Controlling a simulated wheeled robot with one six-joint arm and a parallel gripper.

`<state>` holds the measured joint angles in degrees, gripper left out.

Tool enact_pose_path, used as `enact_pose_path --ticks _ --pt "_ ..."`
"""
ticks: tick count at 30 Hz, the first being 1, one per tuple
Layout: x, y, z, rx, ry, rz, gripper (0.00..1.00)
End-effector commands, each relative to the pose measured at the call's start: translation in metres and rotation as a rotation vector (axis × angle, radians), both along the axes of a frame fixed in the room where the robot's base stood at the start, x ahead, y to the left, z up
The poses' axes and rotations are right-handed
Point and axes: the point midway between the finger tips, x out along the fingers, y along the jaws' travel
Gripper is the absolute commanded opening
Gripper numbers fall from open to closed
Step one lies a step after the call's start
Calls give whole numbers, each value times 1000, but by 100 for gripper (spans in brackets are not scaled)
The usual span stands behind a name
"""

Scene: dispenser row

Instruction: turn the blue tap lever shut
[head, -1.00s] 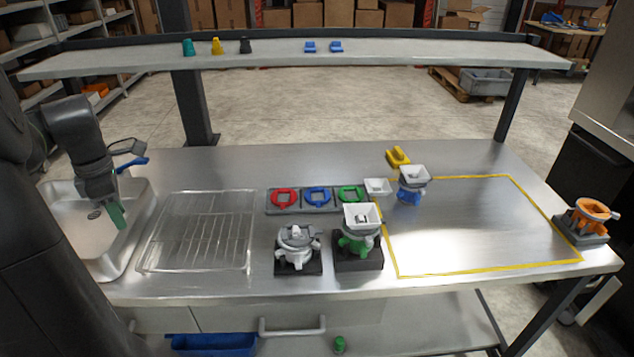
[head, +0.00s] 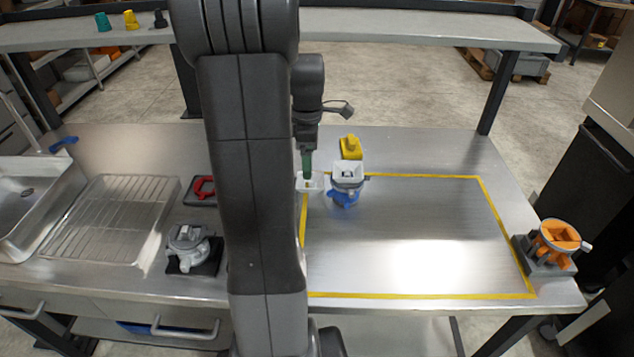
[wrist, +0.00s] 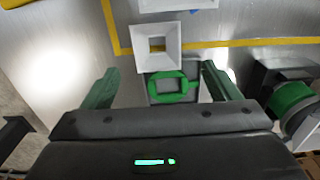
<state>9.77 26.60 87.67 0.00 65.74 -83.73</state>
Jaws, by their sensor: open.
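The blue tap lever (head: 64,142) is at the back of the sink, at the far left of the head view. The sink's thin spout shows near it. My gripper (head: 307,163) hangs over the middle of the counter, far to the right of the lever, just above a loose white square funnel (head: 312,183). In the wrist view my gripper (wrist: 160,70) has its green fingers wide apart with nothing held. The lever is not in the wrist view.
The sink (head: 25,195) and wire drying rack (head: 108,215) are at left. A grey dispenser (head: 188,245) stands left of my arm, a blue one (head: 346,188) right of it. Behind stands a yellow part (head: 351,147); an orange dispenser (head: 556,243) is at far right. The yellow-taped area is mostly clear.

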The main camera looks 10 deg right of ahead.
Motion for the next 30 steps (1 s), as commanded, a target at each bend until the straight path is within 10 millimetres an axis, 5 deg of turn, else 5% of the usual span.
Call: enact_pose_path --ticks 21,30 --pt "2 -4 -82 1 3 0 83" --pt "3 -4 -86 0 -1 0 81"
